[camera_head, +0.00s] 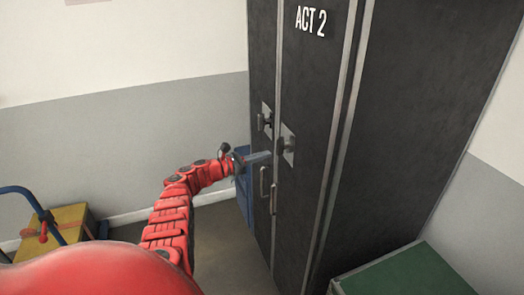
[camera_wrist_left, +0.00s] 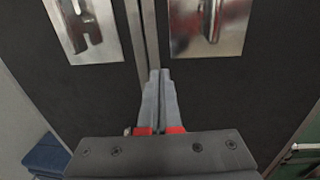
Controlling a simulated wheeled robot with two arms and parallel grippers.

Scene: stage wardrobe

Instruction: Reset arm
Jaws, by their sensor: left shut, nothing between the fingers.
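A tall dark wardrobe (camera_head: 310,90) marked "ACT 2" stands in front of me with its doors shut. Metal latch plates sit on both sides of the door seam; the right plate (camera_head: 288,145) shows near my gripper. In the left wrist view the left plate (camera_wrist_left: 82,28) and right plate (camera_wrist_left: 208,25) are at the top. My left gripper (camera_head: 268,156) is shut and empty, pointing at the doors just below the plates. Its fingers also show in the left wrist view (camera_wrist_left: 158,80), lined up with the seam. I cannot tell whether they touch the door. My right gripper is not in view.
A green box (camera_head: 410,272) stands at the wardrobe's right side. A blue object (camera_head: 243,185) is behind my left gripper, by the wardrobe's left side. A yellow box (camera_head: 68,222) and blue tubing (camera_head: 30,200) are at the far left. Some floor is clear between.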

